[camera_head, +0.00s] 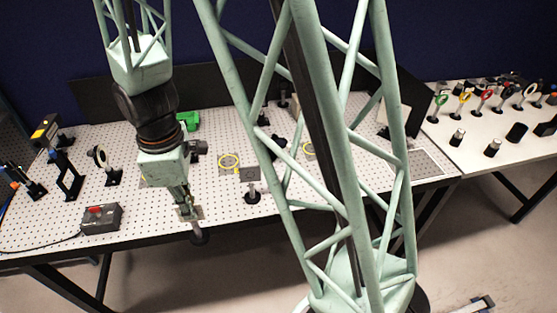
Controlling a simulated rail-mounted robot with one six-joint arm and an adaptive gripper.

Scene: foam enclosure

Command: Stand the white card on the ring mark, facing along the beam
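My gripper (186,207), pointing down at the front of the perforated table, seems shut on a small pale card (193,214) on a short post with a round dark base. The fingers partly cover it, and its base shows against the table's front edge. I cannot tell for certain that this is the white card. A larger whitish card (392,114) stands at the back right, partly behind my column. One yellow ring mark (229,160) lies right of my gripper. Another yellow ring (308,149) is partly hidden by my column. No beam is visible.
A grey plate on a post (251,174) stands close to the nearer ring. A grey box with a red top (101,217) and black mounts (67,175) stand at left. A green object (187,121) is behind my arm. A side table (500,125) holds several optics.

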